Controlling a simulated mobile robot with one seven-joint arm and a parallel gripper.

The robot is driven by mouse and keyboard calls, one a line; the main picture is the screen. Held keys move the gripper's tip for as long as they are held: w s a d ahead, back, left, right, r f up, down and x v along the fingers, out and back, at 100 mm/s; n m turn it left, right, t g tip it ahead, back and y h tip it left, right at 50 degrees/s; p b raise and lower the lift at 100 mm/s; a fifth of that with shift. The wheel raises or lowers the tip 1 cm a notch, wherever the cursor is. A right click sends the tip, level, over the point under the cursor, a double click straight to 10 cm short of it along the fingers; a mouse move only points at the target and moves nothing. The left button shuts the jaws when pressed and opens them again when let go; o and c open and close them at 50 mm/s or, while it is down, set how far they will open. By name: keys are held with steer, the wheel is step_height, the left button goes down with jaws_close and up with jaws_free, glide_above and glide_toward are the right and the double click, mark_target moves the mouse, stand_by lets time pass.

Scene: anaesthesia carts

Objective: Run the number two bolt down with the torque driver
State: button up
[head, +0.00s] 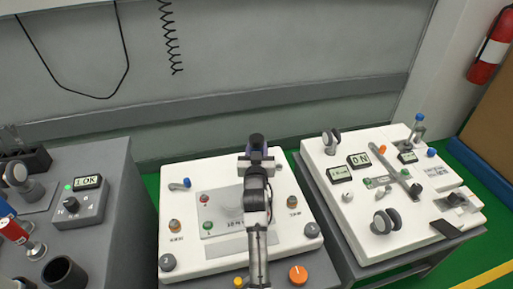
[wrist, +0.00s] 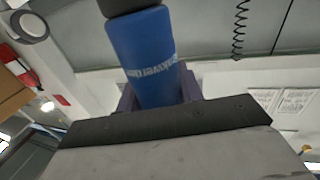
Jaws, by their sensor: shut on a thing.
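My gripper (head: 258,164) is over the middle cart, shut on an upright dark-topped tool that looks like the torque driver (head: 257,144). In the wrist view the tool (wrist: 147,52) is a blue cylinder with pale lettering and a black end, between purple finger pads. Its lower end is hidden, so I cannot tell whether it touches a bolt. The white panel (head: 187,251) below carries a plate with a red-topped piece (head: 205,198) and a green-topped piece (head: 208,226). My arm hides the plate's right part. I cannot make out which bolt is number two.
A grey bench (head: 112,168) at left holds a control box (head: 79,206) reading what looks like "1.OK", and red and blue handled tools (head: 14,231). The right cart (head: 364,242) carries displays, knobs and a small bottle (head: 416,127). A wall rail runs behind.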

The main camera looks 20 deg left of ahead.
mark_target(256, 140)
steer(key=shift+f, duration=0.55)
steer(key=shift+f+b, duration=0.8)
steer(key=shift+f, duration=0.05)
stand_by(2.6)
steer(key=shift+r, duration=0.1)
steer(key=shift+r+p, duration=2.3)
steer(key=shift+r, duration=0.9)
steer(key=shift+a, duration=0.1)
